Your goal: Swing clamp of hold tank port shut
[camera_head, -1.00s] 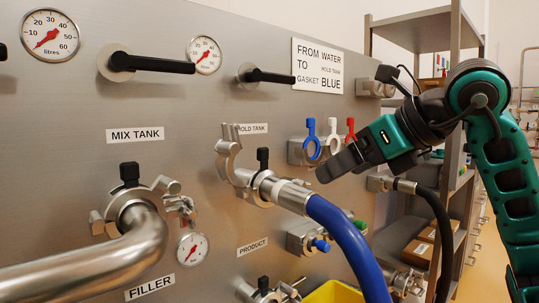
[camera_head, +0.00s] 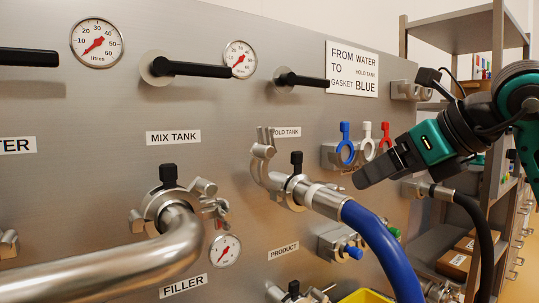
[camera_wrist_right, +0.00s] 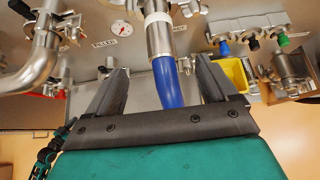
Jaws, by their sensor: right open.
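The hold tank port clamp (camera_head: 263,158) sits on the steel panel under the HOLD TANK label (camera_head: 286,132). Its upper arm stands swung up and open to the left of the coupling. The coupling (camera_head: 318,197) with a black knob joins the blue hose (camera_head: 385,250), which runs down to the right. My right gripper (camera_head: 362,180) is to the right of the coupling, apart from the clamp. In the right wrist view my right gripper (camera_wrist_right: 160,80) is open, with the blue hose (camera_wrist_right: 169,82) seen between and beyond its fingers. My left gripper is not in view.
A steel pipe (camera_head: 130,262) is clamped at the MIX TANK port on the left. Blue, white and red gaskets (camera_head: 367,142) hang right of the clamp. Black handles (camera_head: 200,68) stick out above. A yellow bin (camera_head: 366,297) stands below. A shelf rack (camera_head: 455,30) stands at right.

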